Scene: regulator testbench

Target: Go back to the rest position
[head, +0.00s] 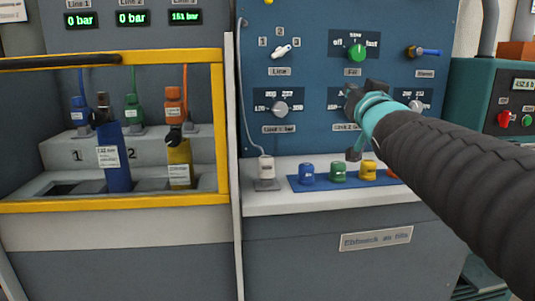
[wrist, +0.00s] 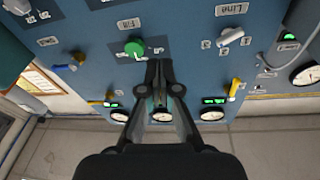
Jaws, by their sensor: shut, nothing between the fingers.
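My gripper (wrist: 160,68) is shut and empty in the wrist view, its two fingertips together in front of the blue panel. In the head view my gripper (head: 354,103) is small and dark beyond the teal ring of my arm. It overlaps the knob below the Fill knob, and I cannot tell whether it touches the panel. The green Fill knob (head: 357,52) is above it and clear of it. In the wrist view the green knob (wrist: 134,48) shows just left of the fingertips. My arm comes in from the right in the head view.
A blue mat (head: 300,184) with blue, green and yellow caps lies on the ledge below. A yellow-framed bay (head: 222,130) holds a blue cylinder (head: 116,160) and a yellow cylinder (head: 180,157). A teal box (head: 480,95) stands at right. The Line switch (head: 281,51) is left of the Fill knob.

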